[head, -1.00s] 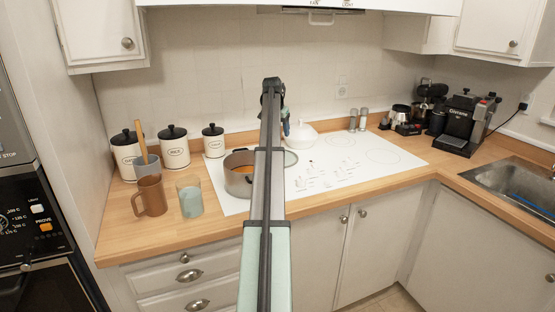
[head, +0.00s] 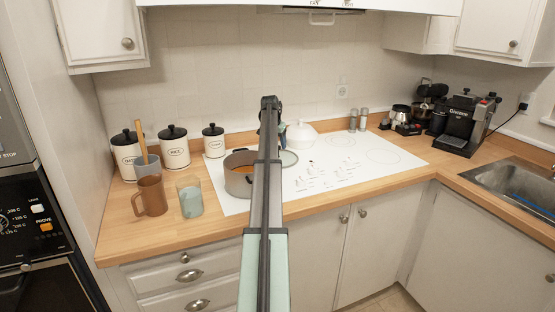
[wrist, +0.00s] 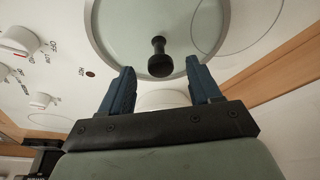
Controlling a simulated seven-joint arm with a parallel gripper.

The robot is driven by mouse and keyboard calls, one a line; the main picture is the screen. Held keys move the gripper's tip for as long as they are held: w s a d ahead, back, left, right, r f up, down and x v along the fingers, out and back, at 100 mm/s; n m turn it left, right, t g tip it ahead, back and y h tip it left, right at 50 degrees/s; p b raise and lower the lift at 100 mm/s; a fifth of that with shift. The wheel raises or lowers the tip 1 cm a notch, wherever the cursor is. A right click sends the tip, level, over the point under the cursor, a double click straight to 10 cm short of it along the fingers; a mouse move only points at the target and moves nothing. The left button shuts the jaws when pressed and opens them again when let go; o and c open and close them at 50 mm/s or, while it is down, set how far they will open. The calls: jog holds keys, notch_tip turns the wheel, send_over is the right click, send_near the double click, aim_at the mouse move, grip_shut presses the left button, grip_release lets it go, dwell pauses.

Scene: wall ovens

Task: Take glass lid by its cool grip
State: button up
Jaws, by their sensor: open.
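The glass lid (head: 289,158) lies on the white cooktop just right of the pot, partly hidden behind my arm in the head view. In the wrist view the clear lid (wrist: 118,28) has a grey rim and a black knob grip (wrist: 159,60). My gripper (wrist: 160,67) is open, its two blue fingers apart and empty. The knob appears in the gap between the fingertips, with space on both sides. How far the fingertips are from the knob in depth is unclear. In the head view my arm mostly hides the gripper.
The pot (head: 239,181) with orange contents stands left of the lid. A white lidded vessel (head: 301,134) stands behind it. Cooktop knobs (wrist: 20,41) are nearby in the wrist view. A brown mug (head: 151,195) and a glass (head: 191,197) stand front left. The right cooktop is clear.

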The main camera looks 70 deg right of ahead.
jog(key=x, duration=0.4)
jog(key=shift+d+f, duration=0.25)
jog(key=shift+f, duration=0.1)
jog(key=shift+c, duration=0.2)
grip_shut()
